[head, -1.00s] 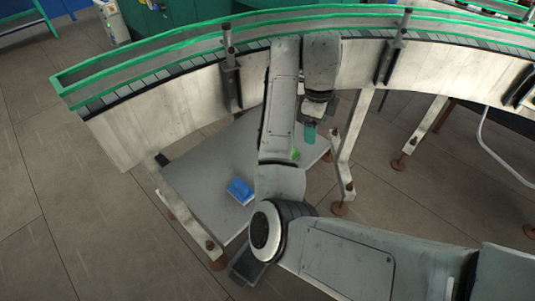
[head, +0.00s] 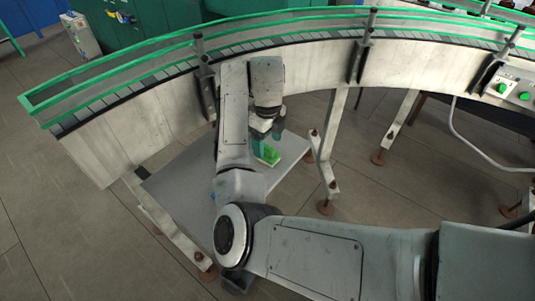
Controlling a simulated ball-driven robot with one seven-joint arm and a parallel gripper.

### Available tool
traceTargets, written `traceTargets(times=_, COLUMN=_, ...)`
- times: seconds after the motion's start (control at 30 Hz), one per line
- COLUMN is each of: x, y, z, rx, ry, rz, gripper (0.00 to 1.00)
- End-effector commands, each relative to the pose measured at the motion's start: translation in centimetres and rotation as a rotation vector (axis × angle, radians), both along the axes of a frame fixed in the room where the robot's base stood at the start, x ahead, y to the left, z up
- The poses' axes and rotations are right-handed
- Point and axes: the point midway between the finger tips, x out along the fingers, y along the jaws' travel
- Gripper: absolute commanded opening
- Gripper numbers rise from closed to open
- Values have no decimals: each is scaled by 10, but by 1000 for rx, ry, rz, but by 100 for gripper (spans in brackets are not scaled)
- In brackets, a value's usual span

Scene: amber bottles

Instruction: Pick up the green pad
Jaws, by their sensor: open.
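The green pad (head: 269,156) lies on the grey shelf (head: 180,197) under the conveyor, near the shelf's right part. My gripper (head: 267,138) points down at the pad, with its teal fingers just above or beside it. I cannot tell whether they touch the pad. The gripper is open, and its fingers and my arm hide part of the pad.
The curved conveyor (head: 130,130) with green rails (head: 110,62) runs above and behind the shelf. Its legs (head: 328,140) stand to the right of the gripper. A control box with green buttons (head: 501,88) is at the right. Only a sliver of a blue object (head: 213,195) shows beside my arm.

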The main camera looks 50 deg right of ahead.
Motion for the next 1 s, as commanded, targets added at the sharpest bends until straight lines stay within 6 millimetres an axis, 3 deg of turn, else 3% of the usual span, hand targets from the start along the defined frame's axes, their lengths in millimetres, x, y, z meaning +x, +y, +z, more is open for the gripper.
traceTargets(times=0.2, x=-1, y=1, z=-28, rx=1, ry=1, rz=0, gripper=77)
traceTargets(times=0.5, x=0, y=1, z=-32, rx=0, ry=-1, rz=1, gripper=77)
traceTargets(times=1.0, x=0, y=1, z=-32, rx=0, ry=-1, rz=1, gripper=29)
